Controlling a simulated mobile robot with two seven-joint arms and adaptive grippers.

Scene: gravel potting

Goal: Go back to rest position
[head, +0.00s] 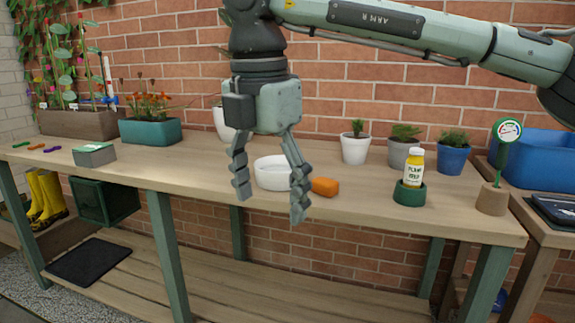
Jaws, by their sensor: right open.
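My right gripper (270,185) hangs pointing down in front of the potting bench (215,180), its arm coming in from the upper right. Its two fingers are spread wide with nothing between them. A white round dish (273,174) on the bench shows behind and between the fingers. My left gripper is not in this view.
Potted plants in a white pot (355,150), grey pot (398,152) and blue pot (453,160) line the back. A dial gauge (508,131) stands at right. The bench's left-middle is mostly clear around a grey box (95,155).

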